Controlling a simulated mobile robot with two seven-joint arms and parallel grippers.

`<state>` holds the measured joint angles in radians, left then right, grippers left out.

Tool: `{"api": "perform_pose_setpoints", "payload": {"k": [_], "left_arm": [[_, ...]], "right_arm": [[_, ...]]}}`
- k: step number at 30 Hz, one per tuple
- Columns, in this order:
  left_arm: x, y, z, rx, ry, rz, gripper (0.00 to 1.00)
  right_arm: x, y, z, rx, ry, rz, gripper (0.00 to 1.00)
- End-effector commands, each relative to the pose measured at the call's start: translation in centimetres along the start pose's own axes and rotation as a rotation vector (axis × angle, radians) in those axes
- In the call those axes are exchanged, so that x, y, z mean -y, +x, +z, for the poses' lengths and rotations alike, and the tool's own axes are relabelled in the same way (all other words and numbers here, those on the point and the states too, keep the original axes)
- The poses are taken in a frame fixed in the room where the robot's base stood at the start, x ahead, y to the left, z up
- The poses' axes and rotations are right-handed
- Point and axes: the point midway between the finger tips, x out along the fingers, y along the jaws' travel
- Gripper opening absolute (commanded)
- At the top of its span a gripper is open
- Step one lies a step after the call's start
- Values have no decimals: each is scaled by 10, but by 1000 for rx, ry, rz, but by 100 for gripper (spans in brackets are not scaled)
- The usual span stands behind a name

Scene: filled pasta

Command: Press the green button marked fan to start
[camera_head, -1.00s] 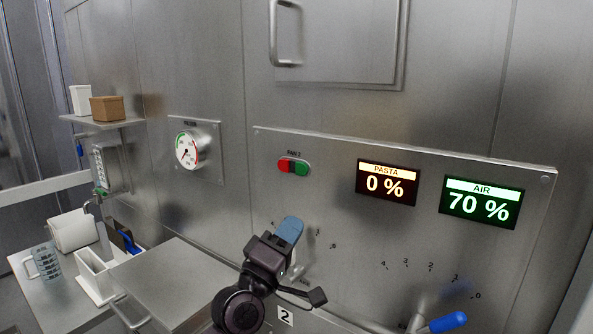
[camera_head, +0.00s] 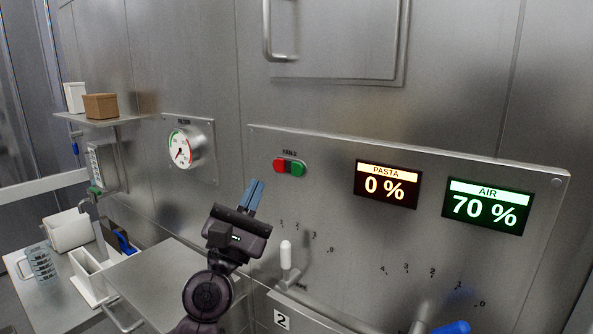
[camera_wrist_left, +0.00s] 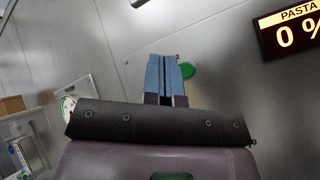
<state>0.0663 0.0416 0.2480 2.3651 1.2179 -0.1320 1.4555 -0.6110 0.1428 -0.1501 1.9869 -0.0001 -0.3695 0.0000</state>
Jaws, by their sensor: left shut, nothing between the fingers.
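The green button (camera_head: 297,168) sits at the right end of a small oval switch plate on the steel panel, beside a red button (camera_head: 280,164). The small label above them is too blurred to read. My left gripper (camera_head: 256,186) is shut and empty, its blue fingertips pointing up, below and left of the buttons in the head view. In the left wrist view, the green button (camera_wrist_left: 188,69) shows just right of the shut blue fingers (camera_wrist_left: 163,62), which partly cover it. The red button is hidden there. I cannot tell the gap to the panel. My right gripper is not in view.
A white-knobbed lever (camera_head: 286,253) stands right of my left gripper, and a blue handle (camera_head: 452,327) is at the lower right. PASTA (camera_head: 386,184) and AIR (camera_head: 487,207) displays are right of the buttons. A gauge (camera_head: 183,150) and side table are left.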

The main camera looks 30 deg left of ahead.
Motion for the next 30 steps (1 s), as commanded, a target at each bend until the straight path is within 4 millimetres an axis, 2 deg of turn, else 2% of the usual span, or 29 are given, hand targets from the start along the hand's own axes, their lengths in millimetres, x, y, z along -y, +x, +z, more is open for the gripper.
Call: {"api": "perform_pose_setpoints", "payload": {"k": [11,17,30], "left_arm": [[5,6,-5,1,3,0,0],[16,21,-16,1,4,-1,0],[40,54,-40,0,4,0,0]], "right_arm": [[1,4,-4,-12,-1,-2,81],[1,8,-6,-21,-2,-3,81],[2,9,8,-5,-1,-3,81]]}}
